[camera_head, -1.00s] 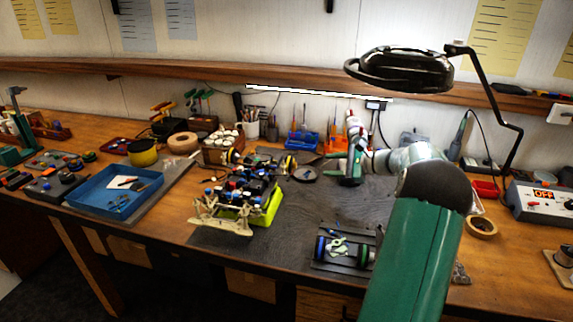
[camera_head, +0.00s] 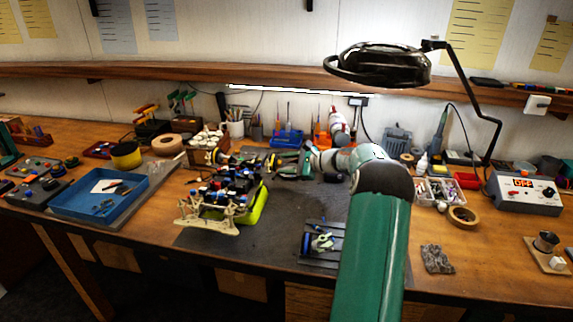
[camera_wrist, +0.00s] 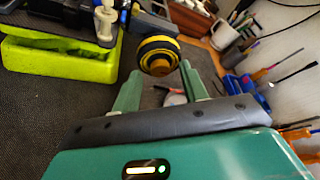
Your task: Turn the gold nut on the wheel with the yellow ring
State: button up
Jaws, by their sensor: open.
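The wheel with the yellow ring (camera_wrist: 158,46) is black and shows at the top middle of the wrist view, on the end of a dark axle arm. The gold nut (camera_wrist: 159,66) appears at its hub, small and slightly blurred. My gripper (camera_wrist: 158,84) is open, its two green fingers on either side of the wheel's lower part in the picture, with nothing held. Contact cannot be told. In the head view my gripper (camera_head: 305,162) is just right of this wheel (camera_head: 271,162). The racecar (camera_head: 225,188) is on a lime-green stand (camera_head: 252,213).
A cup of tools (camera_wrist: 224,36) and more tools stand near the wall. A blue tray (camera_head: 100,205) lies at the left. The dark mat (camera_head: 270,235) has bare room between.

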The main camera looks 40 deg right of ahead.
jog(key=shift+a+r, duration=0.15)
jog(key=shift+w, duration=0.15)
jog(key=shift+c, duration=0.5)
grip_shut()
